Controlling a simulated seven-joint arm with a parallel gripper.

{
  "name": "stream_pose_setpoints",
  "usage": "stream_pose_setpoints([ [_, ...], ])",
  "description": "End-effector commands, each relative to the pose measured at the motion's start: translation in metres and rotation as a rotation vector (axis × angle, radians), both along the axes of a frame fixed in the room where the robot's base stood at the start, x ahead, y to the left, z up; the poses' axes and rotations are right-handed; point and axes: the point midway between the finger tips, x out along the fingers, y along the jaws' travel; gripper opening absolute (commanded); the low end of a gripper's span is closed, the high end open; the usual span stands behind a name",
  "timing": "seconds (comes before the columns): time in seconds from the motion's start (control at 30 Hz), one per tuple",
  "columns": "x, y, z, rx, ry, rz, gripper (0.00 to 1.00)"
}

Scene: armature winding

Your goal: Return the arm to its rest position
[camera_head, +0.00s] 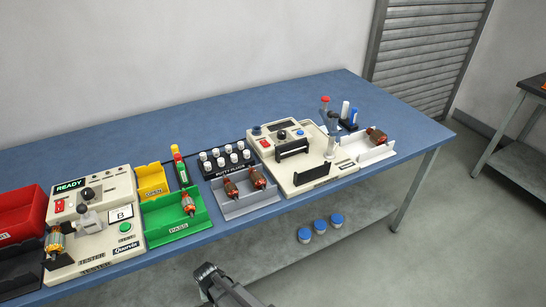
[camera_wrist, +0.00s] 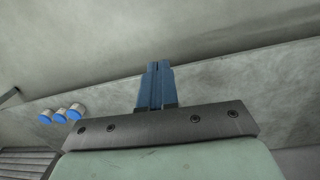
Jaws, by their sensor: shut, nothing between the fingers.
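My gripper (camera_wrist: 156,85) points over the grey floor and lower shelf in the wrist view, its two blue fingers pressed together with nothing between them. In the head view a dark part of my arm (camera_head: 228,287) shows at the bottom centre, in front of the table and apart from it. The fingertips cannot be made out there. The blue table (camera_head: 290,105) carries the stations and bins, and nothing on it touches my arm.
The tester (camera_head: 95,215) reads READY, with an armature at its left. A green PASS bin (camera_head: 165,224) and a grey tray (camera_head: 250,206) hold armatures. The winding machine (camera_head: 300,160) and white tray (camera_head: 372,152) stand right. Blue-capped jars (camera_head: 320,226) sit on the lower shelf.

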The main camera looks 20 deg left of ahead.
Motion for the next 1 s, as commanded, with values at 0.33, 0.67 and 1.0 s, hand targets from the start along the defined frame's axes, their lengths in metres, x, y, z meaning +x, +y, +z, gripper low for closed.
stream_pose_setpoints([
  [0.33,0.046,-0.13,-0.026,-0.078,0.077,-0.141,0.0],
  [0.67,0.055,-0.245,-0.042,-0.129,0.168,-0.268,0.0],
  [1.0,0.033,-0.349,-0.052,-0.157,0.278,-0.399,0.0],
])
